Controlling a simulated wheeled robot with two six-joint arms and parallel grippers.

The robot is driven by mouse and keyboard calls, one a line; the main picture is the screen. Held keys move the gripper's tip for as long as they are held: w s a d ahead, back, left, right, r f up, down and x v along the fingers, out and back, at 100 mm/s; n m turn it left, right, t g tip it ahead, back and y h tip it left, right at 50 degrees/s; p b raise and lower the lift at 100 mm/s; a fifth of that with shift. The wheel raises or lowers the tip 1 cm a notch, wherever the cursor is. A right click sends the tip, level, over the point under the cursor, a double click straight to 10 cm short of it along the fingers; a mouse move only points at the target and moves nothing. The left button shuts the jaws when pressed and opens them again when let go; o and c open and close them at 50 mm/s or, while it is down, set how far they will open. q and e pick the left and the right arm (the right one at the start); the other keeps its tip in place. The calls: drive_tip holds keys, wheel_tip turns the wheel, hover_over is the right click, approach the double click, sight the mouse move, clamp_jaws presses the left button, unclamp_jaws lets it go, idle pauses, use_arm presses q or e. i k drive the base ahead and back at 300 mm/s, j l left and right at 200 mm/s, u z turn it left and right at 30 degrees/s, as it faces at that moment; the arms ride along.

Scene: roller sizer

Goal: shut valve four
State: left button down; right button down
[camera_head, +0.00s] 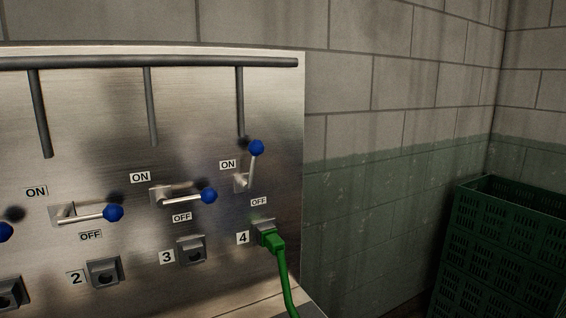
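Valve four's lever (250,166) is at the right end of the metal panel, above the socket labelled 4 (242,238). Its blue knob (256,147) points up, close to the ON label (228,164). The OFF label (259,202) is below the lever. A green plug with a green cable (272,241) is in socket 4. Neither of my grippers shows in the head view.
The levers above socket 3 (192,252) and socket 2 (104,273) lie nearly level, their blue knobs (208,195) to the right. Dark pipes (151,105) run along the panel's top. Green crates (512,245) stand at the right by the block wall.

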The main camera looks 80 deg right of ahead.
sight(256, 147)
drive_tip(key=z, duration=2.55)
